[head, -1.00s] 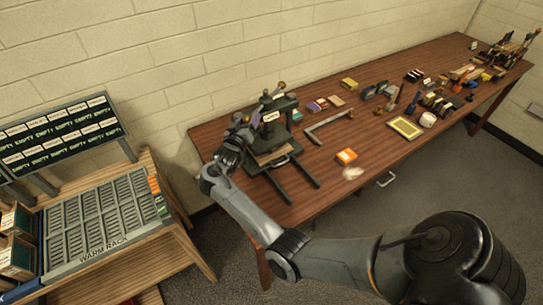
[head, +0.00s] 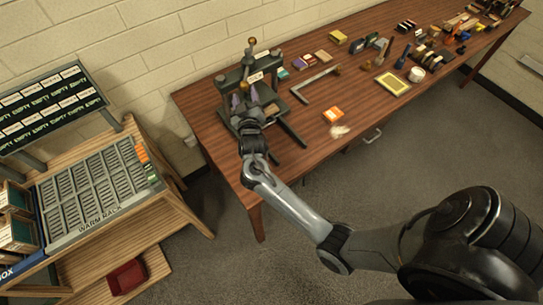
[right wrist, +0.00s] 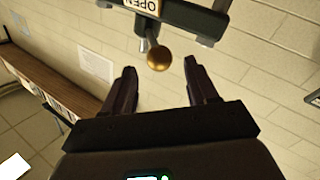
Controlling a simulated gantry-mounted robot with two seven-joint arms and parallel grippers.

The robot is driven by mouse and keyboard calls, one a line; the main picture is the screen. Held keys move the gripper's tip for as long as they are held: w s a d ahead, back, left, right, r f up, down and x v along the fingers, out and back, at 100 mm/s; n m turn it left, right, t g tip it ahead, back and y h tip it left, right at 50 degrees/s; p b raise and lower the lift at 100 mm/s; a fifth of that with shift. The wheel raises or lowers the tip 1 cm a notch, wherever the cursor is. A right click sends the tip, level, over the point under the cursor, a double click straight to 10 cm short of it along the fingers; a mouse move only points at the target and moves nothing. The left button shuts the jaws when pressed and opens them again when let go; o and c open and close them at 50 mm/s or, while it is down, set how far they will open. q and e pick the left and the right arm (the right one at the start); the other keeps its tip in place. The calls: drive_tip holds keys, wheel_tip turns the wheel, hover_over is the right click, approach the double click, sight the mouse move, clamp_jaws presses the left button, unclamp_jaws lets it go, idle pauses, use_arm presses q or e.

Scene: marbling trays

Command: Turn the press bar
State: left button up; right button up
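The dark press (head: 225,84) stands at the near left end of the wooden table. Its bar has a brass ball knob (head: 251,41) on the far end, above the frame. In the right wrist view a brass ball knob (right wrist: 158,60) hangs on a short rod below a dark crossbeam (right wrist: 192,17) with an upside-down OPEN label. My right gripper (head: 244,98) is at the front of the press. In the right wrist view its two fingers (right wrist: 160,68) are apart, with the knob in the gap beyond or between them; contact is not visible. My left gripper is not in view.
A warm rack (head: 98,187) stands left, with a gap before the table. A block wall is behind.

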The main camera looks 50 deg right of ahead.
drive_tip(key=s+a+r+n+g+y+p, duration=0.1)
drive_tip(key=s+a+n+y+p, duration=0.2)
drive_tip(key=s, duration=0.7)
drive_tip(key=s+a+r+n+g+y+p, duration=0.2)
drive_tip(key=s+a+y+p, duration=0.5)
drive_tip(key=s+a+p, duration=0.3)
drive_tip(key=shift+s+a+n+p, duration=0.25)
drive_tip(key=shift+s+n+p, duration=0.15)
drive_tip(key=shift+s+p, duration=0.3)
